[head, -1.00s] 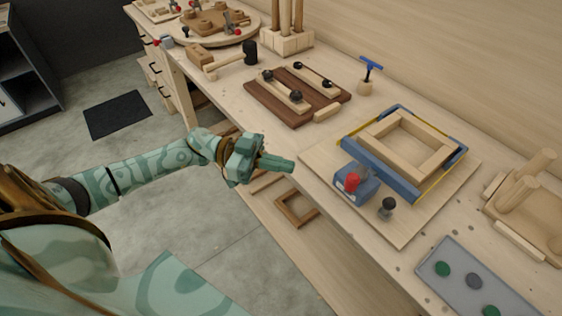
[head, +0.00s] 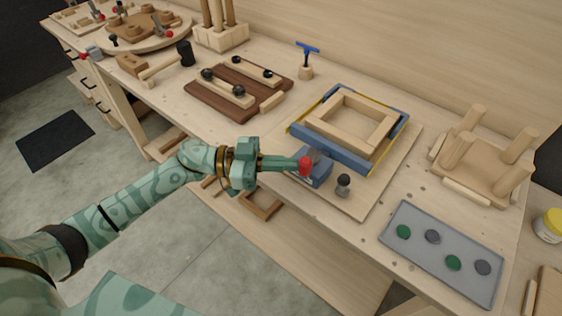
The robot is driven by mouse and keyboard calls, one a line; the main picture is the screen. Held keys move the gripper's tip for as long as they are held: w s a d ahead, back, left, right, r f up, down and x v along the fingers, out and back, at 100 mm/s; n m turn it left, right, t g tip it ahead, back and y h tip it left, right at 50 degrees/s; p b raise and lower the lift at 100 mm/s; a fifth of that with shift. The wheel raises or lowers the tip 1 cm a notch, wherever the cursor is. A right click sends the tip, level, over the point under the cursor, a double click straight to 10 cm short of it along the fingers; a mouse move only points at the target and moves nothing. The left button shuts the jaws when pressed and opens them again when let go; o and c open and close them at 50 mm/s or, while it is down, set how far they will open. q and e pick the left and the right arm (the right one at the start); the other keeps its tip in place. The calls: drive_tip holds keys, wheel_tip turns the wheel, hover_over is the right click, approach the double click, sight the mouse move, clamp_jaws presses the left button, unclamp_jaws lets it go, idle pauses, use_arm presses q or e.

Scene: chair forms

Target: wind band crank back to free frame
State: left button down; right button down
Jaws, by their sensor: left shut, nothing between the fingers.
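The pale wooden frame (head: 347,122) lies on a light board (head: 383,175) on the bench. Blue corner pieces (head: 334,149) and a yellow band (head: 386,149) surround it. At the board's near left stands a blue block (head: 316,175) with a grey part and a red crank knob (head: 305,166). A dark ball knob (head: 343,182) on a short post is to its right. My left gripper (head: 292,163) is shut and empty, its fingertips at the left side of the red knob; I cannot tell whether they touch. My right gripper is not in view.
A grey tray (head: 407,257) with green and grey discs lies to the right, near a wooden piece with upright pegs (head: 487,165). A dark brown board (head: 238,89), a mallet (head: 185,53) and a blue-handled tool (head: 307,60) are farther back.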

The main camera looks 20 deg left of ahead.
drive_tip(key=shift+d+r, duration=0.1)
